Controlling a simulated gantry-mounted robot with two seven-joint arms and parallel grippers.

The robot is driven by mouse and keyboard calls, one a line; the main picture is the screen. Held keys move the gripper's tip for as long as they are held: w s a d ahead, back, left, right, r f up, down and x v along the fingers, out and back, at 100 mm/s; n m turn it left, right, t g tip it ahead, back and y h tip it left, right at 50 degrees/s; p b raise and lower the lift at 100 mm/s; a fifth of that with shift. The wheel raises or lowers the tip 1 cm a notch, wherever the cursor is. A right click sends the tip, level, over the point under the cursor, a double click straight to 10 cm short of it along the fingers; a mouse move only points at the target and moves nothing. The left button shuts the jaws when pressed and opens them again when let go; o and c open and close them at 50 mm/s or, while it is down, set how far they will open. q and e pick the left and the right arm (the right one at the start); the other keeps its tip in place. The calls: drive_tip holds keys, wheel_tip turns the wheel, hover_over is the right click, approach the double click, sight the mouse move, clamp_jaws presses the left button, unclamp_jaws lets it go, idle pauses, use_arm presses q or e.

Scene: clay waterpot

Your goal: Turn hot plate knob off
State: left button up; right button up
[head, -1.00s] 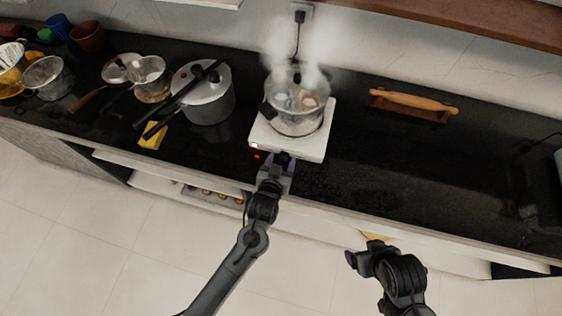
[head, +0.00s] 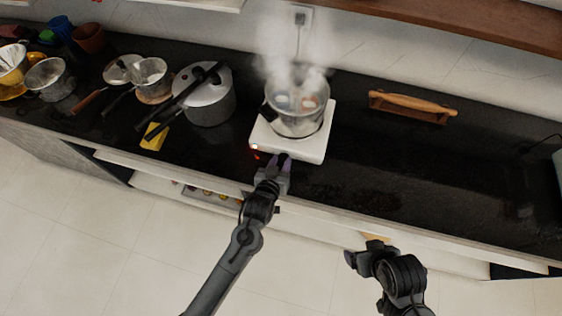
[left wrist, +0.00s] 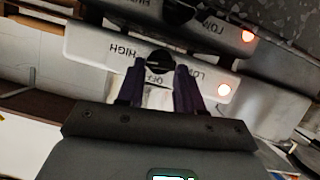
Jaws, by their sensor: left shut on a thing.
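The white hot plate (head: 312,149) stands on the dark counter under a steaming glass pot (head: 299,118). Its black knob (left wrist: 158,60) is on the front panel, between HIGH and LOW labels, with OFF partly visible near it.
A pressure cooker (head: 210,102), saucepans and a yellow cloth (head: 154,136) lie to the left. A wooden rack with a rolling pin (head: 412,104) is at the back right. The counter right of the hot plate is mostly clear.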

use_arm(q)
drive_tip(key=shift+a+n+h+p, duration=0.2)
drive_tip(key=shift+n+h+p, duration=0.55)
drive_tip(key=shift+n, duration=0.25)
drive_tip(key=shift+w+a+f+n+h+p, duration=0.15)
drive_tip(key=shift+n+h+p, duration=0.3)
drive_tip(key=shift+n, duration=0.25)
drive_tip(key=o, duration=1)
drive_tip(key=shift+o, duration=0.2)
drive_tip(key=shift+s+a+r, duration=0.2)
drive_tip(key=shift+s+a, duration=0.1)
drive_tip(key=shift+s, duration=0.25)
drive_tip(key=p+v, duration=0.1)
drive_tip(key=v, duration=0.8)
drive_tip(key=shift+s+a+p, duration=0.2)
drive_tip(key=shift+p, duration=0.2)
